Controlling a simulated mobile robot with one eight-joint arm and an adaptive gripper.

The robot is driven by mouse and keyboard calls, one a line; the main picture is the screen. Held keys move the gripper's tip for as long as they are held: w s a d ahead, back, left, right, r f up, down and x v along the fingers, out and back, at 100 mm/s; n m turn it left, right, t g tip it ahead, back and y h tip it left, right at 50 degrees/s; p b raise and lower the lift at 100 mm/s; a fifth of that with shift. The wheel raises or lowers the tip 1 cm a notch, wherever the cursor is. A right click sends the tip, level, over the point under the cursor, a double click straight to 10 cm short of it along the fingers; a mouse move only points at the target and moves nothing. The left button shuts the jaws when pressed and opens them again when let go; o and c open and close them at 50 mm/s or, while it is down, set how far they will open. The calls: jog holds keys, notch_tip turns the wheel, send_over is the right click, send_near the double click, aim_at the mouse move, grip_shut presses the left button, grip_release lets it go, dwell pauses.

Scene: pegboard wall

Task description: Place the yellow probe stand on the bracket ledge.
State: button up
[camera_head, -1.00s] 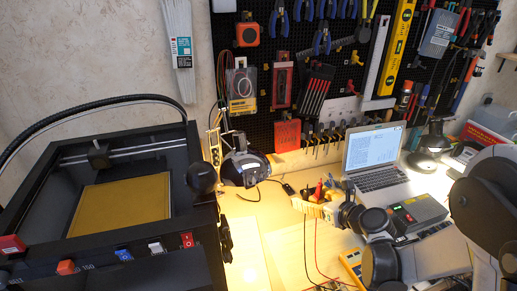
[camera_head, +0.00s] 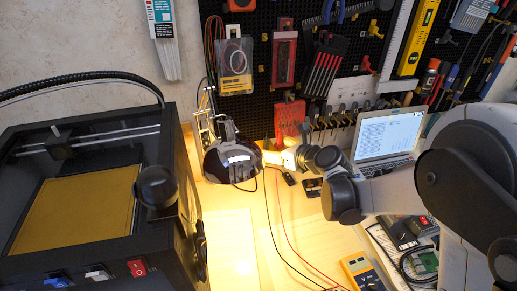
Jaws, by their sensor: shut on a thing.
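My gripper (camera_head: 299,156) is at the end of my arm, which reaches in from the right, and sits low in front of the pegboard. It is shut on the yellow probe stand (camera_head: 275,158), a small, pale yellow piece washed out by the lamp light. The fingers and much of the stand are hard to make out.
A 3D printer (camera_head: 178,140) fills the left. A laptop (camera_head: 385,138) stands behind my arm. A yellow multimeter (camera_head: 360,272) is at the front. Red and black leads cross the bench.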

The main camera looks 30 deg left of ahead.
jog(key=b, duration=0.1)
send_over(259, 145)
jog(key=s, duration=0.3)
jog(key=shift+w+d, duration=0.1)
jog(key=shift+d, duration=0.35)
jog(key=shift+d+f+b, duration=0.1)
jog(key=shift+f+b, duration=1.15)
jog(key=shift+f, duration=0.55)
jog(key=shift+f, duration=0.15)
jog(key=o, duration=1)
